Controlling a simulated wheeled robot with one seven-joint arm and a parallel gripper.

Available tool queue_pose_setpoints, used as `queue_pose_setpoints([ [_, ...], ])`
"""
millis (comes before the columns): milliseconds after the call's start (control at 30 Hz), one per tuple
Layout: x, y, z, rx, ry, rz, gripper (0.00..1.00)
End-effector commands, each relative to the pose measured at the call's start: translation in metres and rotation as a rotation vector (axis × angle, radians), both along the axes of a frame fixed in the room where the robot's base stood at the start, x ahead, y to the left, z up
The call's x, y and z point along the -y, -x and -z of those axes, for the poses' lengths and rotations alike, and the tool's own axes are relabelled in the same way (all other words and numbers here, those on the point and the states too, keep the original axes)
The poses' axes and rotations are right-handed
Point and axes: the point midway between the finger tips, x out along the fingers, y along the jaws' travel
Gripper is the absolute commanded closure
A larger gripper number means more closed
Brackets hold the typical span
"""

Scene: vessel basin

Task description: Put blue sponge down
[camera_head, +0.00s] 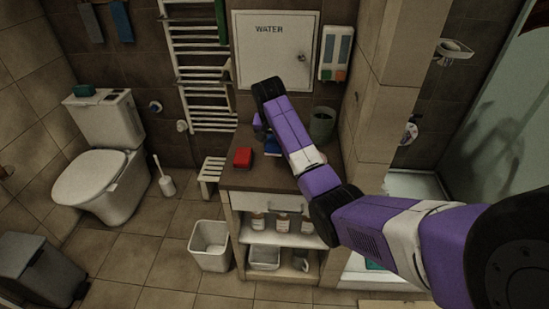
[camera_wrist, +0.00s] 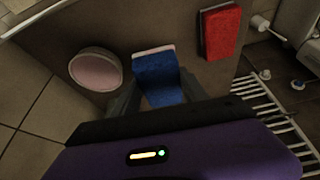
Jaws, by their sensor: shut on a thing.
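The blue sponge (camera_wrist: 158,80) is between the two dark fingers of my gripper (camera_wrist: 157,92) in the wrist view, and the fingers are shut on it. A thin pale pink layer shows along its far edge. In the head view only a small part of the blue sponge (camera_head: 272,147) shows beside my purple arm, over the dark countertop (camera_head: 262,178). My arm hides most of my gripper there. I cannot tell whether the sponge touches the countertop or hangs just above it.
A red sponge (camera_head: 242,157) lies on the countertop left of the blue one; it also shows in the wrist view (camera_wrist: 220,32). A dark round cup (camera_head: 322,124) stands to the right. Bare countertop lies at the front. A white bin (camera_head: 209,245) stands on the floor.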

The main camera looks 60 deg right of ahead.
Motion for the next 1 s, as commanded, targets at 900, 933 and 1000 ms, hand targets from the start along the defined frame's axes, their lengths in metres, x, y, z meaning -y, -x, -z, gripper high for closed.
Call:
queue_pose_setpoints([
  [900, 0.0, 0.0, 0.085, 0.0, 0.0, 0.0, 0.45],
  [933, 0.0, 0.0, 0.085, 0.0, 0.0, 0.0, 0.39],
  [1000, 0.0, 0.0, 0.084, 0.0, 0.0, 0.0, 0.27],
])
